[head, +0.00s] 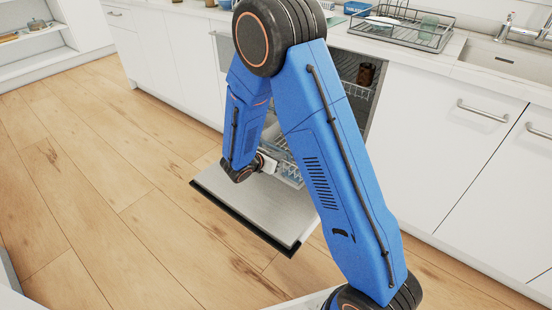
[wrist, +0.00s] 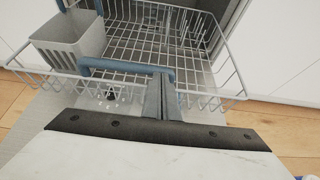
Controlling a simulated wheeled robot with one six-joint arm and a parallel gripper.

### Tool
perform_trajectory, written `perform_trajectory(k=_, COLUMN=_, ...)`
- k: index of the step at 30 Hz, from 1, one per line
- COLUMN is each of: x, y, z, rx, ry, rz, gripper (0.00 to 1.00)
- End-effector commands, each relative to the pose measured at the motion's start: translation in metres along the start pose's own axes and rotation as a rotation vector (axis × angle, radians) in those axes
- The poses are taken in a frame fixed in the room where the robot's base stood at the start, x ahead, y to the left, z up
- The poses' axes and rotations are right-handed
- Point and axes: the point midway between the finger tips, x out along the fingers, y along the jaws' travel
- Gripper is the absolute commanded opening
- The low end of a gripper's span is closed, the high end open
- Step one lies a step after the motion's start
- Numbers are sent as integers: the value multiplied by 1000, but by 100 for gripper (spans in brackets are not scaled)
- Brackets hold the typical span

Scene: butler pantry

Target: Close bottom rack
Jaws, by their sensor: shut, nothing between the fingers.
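The bottom rack (wrist: 145,44) is a grey wire basket with a blue handle (wrist: 115,66) along its front edge. In the wrist view it is pulled out over the open dishwasher door. In the head view a part of the rack (head: 289,170) shows behind my arm, above the lowered door (head: 240,207). My gripper (wrist: 167,82) is shut and empty, with its fingertips at the right end of the blue handle. I cannot tell whether they touch it. In the head view my arm hides most of the dishwasher opening.
A grey cutlery basket (wrist: 68,38) sits in the rack's left part. A dark item (head: 366,74) stands in the upper part of the dishwasher. White cabinets (head: 440,130) flank it, and the wooden floor (head: 100,150) to the left is clear.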

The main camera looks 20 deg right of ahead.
Motion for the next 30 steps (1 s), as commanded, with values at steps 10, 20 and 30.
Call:
perform_trajectory(k=10, x=1, y=0, z=0, rx=0, ry=0, rz=0, gripper=0)
perform_trajectory(k=20, x=31, y=-1, z=16, rx=2, ry=-1, rz=-3, gripper=0)
perform_trajectory(k=30, x=111, y=-2, z=57, rx=3, ry=-1, rz=-5, gripper=0)
